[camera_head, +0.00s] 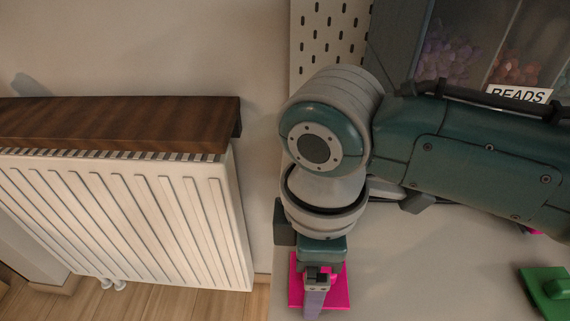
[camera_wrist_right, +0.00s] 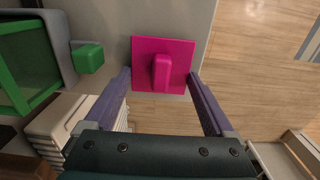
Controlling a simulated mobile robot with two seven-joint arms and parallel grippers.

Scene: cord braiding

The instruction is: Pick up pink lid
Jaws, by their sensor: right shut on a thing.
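The pink lid (camera_head: 338,296) is a flat square with a raised block handle, near the left end of the grey table. In the right wrist view the pink lid (camera_wrist_right: 145,50) lies between the finger ends. My right gripper (camera_head: 315,294) is above it, partly covering it in the head view. I cannot tell whether the lid rests on the table or is raised. My left gripper is not in view.
A green piece with a block handle (camera_head: 548,288) lies at right on the grey table (camera_head: 430,260). A bead bin (camera_head: 450,50) and a pegboard (camera_head: 328,35) stand behind. A white radiator (camera_head: 120,215) is left of the table. My right arm hides the table's middle.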

